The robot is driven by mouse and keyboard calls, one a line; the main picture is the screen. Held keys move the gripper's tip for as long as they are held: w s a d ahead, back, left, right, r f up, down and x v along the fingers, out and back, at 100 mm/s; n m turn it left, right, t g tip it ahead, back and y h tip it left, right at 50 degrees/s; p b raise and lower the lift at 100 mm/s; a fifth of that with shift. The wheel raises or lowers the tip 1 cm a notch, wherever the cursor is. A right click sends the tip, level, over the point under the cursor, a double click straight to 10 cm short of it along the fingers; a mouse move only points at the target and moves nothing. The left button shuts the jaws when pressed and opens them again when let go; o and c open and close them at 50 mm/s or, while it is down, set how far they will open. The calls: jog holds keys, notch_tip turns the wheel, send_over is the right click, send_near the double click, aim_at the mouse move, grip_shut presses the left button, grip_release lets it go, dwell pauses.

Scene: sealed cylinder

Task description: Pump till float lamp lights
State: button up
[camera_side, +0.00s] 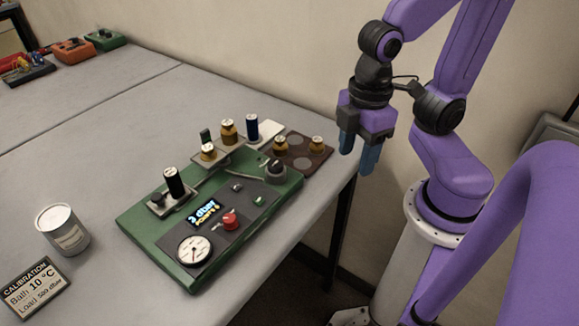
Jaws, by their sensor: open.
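A green instrument board (135,222) lies on the grey table. It carries a round white gauge (194,250), a lit display (203,212) that seems to read 3 dbar, a red knob (230,219), and a black knob on a round base (275,171). A small indicator (237,187) and a small greenish part (259,200) sit on its dark panel; I cannot tell which is the float lamp or whether it is lit. A black cylinder (174,183) stands on a grey plate. My gripper (359,155) is open and empty, fingers down, right of the board and apart from it.
Gold cylinders (227,131) and a blue cylinder (252,127) stand behind the board. A brown tray (322,160) holds more gold pieces near the table's right edge. A white can (63,230) and a calibration card (37,287) are at left.

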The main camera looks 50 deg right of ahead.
jog(key=shift+s+d+f, duration=0.35)
jog(key=shift+s+d, duration=0.4)
jog(key=shift+s, duration=0.1)
